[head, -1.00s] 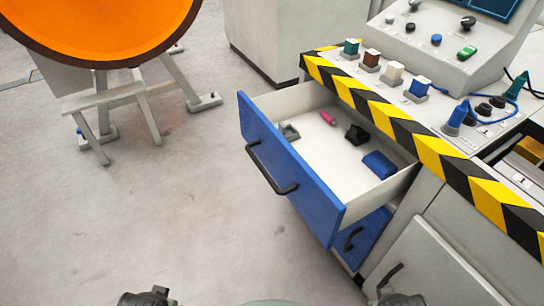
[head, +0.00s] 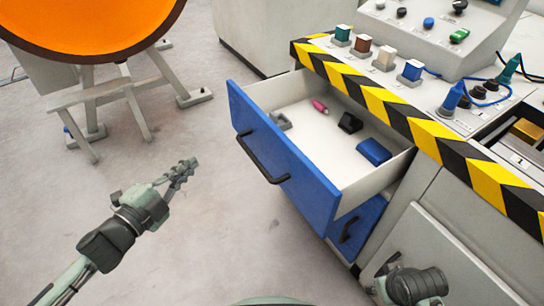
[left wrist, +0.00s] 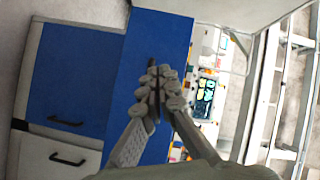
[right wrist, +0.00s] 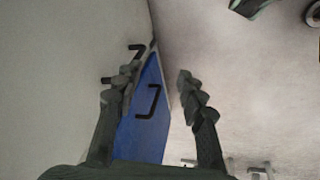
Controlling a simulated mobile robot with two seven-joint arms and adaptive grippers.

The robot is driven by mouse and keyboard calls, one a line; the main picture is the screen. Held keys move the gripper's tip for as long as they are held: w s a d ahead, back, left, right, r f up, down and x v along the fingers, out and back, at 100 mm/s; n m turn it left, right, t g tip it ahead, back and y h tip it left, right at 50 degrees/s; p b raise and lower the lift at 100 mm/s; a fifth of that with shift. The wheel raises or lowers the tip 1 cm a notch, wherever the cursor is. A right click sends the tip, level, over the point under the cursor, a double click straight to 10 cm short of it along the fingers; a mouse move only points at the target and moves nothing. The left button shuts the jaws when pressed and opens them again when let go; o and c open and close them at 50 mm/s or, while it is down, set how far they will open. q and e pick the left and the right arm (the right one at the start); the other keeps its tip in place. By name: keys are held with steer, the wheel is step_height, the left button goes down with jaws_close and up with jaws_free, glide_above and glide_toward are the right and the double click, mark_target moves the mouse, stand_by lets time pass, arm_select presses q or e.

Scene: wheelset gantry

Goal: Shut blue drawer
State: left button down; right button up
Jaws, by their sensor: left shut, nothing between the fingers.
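The blue drawer (head: 285,160) stands pulled out of the cabinet, with a black bar handle (head: 262,160) on its front. Inside lie a pink piece (head: 320,107), a black piece (head: 350,122), a blue piece (head: 374,151) and a grey piece (head: 281,121). My left gripper (head: 188,168) is shut and empty, left of the drawer front and apart from it in the head view. In the left wrist view its closed fingers (left wrist: 160,85) overlap the blue front (left wrist: 165,35). My right gripper (right wrist: 155,85) is open; its fingers show either side of a blue front in the right wrist view.
A second blue drawer (head: 357,228) sits below. The striped bench edge (head: 400,110) runs above, with buttons and plugs on the bench top. An orange wheel (head: 90,20) on a grey stand is at upper left.

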arm_select(q)
steer(key=s+d+r+m+g+h, duration=0.2)
steer(key=d+r+m+h, duration=0.1)
steer(key=d+m+h, duration=0.15)
steer(key=m+g+h, duration=0.3)
steer(key=m+g, duration=0.1)
steer(key=m, duration=0.3)
glide_toward(285, 148)
steer(key=shift+n, duration=0.25)
steer(key=p+x, duration=0.1)
steer(key=x, duration=0.4)
steer(key=shift+d+p, duration=0.2)
steer(key=shift+p, duration=0.15)
steer(key=shift+w+d+f, duration=0.15)
steer(key=shift+w+d, duration=0.25)
steer(key=shift+d, duration=0.2)
arm_select(e)
steer(key=shift+f, duration=1.75)
steer(key=shift+a, duration=0.1)
arm_select(q)
steer(key=shift+w+d, duration=0.25)
steer(key=shift+d, duration=0.15)
steer(key=b+x, duration=0.1)
steer(key=x, duration=2)
steer(key=shift+d+r, duration=0.2)
steer(key=shift+d, duration=0.1)
arm_select(e)
step_height(285, 148, up, 3)
steer(key=shift+r, duration=0.15)
